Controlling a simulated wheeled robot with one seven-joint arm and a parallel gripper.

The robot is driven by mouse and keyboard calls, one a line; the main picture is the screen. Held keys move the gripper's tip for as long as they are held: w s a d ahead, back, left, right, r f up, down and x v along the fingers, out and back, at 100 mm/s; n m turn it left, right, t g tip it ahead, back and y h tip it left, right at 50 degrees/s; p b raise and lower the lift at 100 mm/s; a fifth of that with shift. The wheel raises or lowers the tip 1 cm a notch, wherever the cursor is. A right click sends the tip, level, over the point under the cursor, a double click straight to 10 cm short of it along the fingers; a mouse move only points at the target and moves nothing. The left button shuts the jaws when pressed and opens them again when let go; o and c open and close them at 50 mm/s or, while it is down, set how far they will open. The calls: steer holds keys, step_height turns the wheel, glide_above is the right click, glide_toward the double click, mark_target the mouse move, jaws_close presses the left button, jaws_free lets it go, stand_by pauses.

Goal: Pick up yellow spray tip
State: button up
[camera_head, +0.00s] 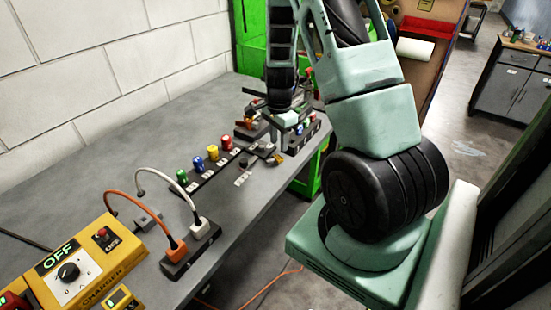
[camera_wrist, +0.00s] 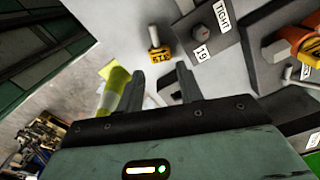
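The yellow spray tip (camera_wrist: 160,54) lies on the grey bench in the wrist view, with a numbered yellow flag and a pale round stem. In the head view it appears as a small yellow-orange piece (camera_head: 278,158) near the bench's edge. My gripper (camera_wrist: 160,78) is open, its two dark fingers apart with nothing between them. The tip lies beyond the fingertips, roughly in line with the gap. In the head view my gripper (camera_head: 291,126) hangs over the bench, just behind the tip; its fingertips are partly hard to make out.
A dark block (camera_wrist: 225,58) with a knob and a "TIGHT" label sits right of the tip. Orange equipment (camera_wrist: 289,45) is farther right. Green, blue, yellow and red pieces stand on a dark rack (camera_head: 205,176). The yellow charger (camera_head: 85,268) is at front left.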

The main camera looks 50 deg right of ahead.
mark_target(278, 157)
steer(key=shift+a+f+p, duration=0.15)
steer(key=shift+f+p, duration=0.75)
steer(key=shift+f, duration=1.75)
steer(key=c, duration=0.7)
steer(key=shift+w+r, duration=0.1)
steer(key=shift+r, duration=0.1)
